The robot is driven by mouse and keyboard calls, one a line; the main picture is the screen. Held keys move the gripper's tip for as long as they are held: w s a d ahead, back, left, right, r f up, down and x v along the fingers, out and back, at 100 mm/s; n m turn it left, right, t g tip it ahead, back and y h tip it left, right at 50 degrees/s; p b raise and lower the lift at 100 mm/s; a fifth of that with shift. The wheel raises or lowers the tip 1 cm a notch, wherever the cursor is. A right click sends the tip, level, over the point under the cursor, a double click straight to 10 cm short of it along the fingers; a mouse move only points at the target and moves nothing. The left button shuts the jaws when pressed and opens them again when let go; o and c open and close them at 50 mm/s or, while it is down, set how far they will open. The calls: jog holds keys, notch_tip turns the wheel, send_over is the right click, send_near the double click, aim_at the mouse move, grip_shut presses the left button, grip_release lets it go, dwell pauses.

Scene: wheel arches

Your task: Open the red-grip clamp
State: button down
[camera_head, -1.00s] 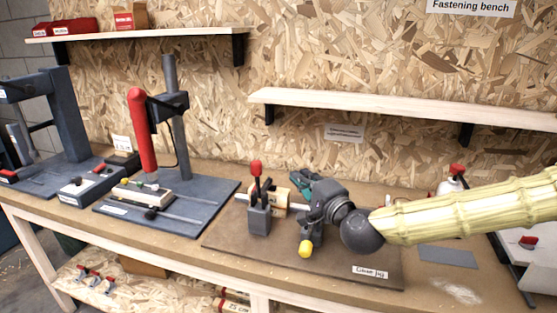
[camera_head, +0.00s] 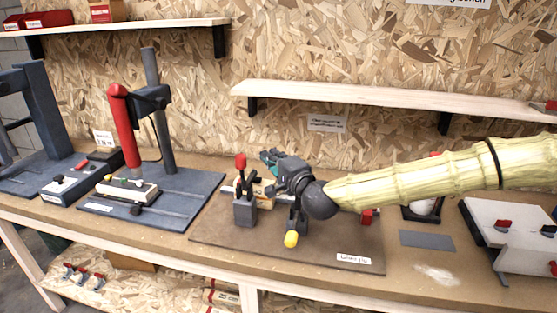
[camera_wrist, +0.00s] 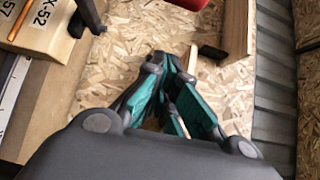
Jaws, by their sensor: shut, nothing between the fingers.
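The red-grip clamp (camera_head: 244,209) stands at the left of the glue jig board (camera_head: 215,236), its red grip (camera_head: 240,161) upright. My gripper (camera_head: 267,157), with teal finger pads, is shut and empty, just right of the red grip and about level with its top. I cannot tell the exact gap in depth. In the wrist view my fingers (camera_wrist: 170,62) meet at their tips. A red rounded thing (camera_wrist: 185,12) shows at the top edge there; I cannot tell whether it is the red grip.
A yellow-grip clamp (camera_head: 291,238) stands below my wrist. A cardboard box (camera_wrist: 45,30) shows at upper left in the wrist view. The red-handled press (camera_head: 124,125) stands to the left. A shelf (camera_head: 380,96) runs above. A grey mat (camera_head: 427,241) lies to the right.

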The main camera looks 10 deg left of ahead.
jog(key=s+a+p, duration=0.2)
jog(key=a, duration=0.1)
jog(key=shift+a, duration=0.2)
dwell(0.3)
